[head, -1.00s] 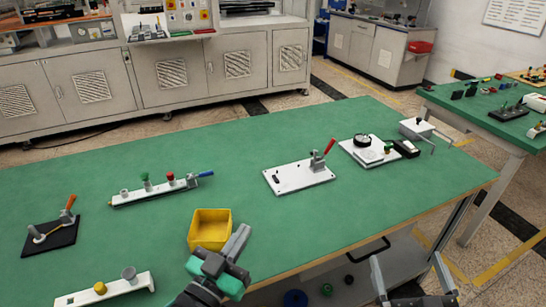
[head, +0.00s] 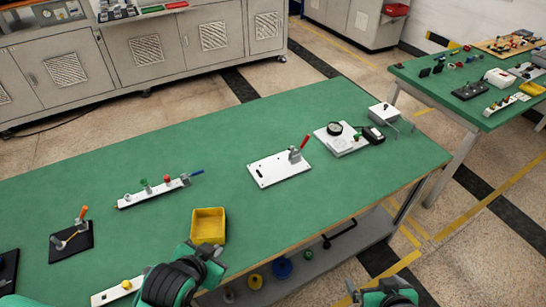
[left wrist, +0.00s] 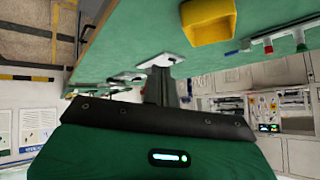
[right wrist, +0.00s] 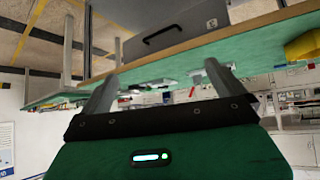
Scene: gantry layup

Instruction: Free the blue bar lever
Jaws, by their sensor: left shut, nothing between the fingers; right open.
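The blue bar lever (head: 195,173) is a blue handle on a clamp at the right end of a narrow white bar (head: 126,204). The bar also carries a green knob (head: 145,185) and a red knob (head: 167,180). In the left wrist view the blue handle (left wrist: 231,53) shows small at the upper right. My left gripper (left wrist: 160,76) is shut and empty, apart from the bar; in the head view its wrist covers the fingertips at the table's front edge. My right gripper (right wrist: 157,76) is open and empty, in front of the table at the lower right.
A yellow bin (head: 208,224) stands between my left arm and the bar. A red-handled clamp plate (head: 280,170) and a white gauge plate (head: 340,141) lie to the right. An orange-handled clamp (head: 83,213) is at left.

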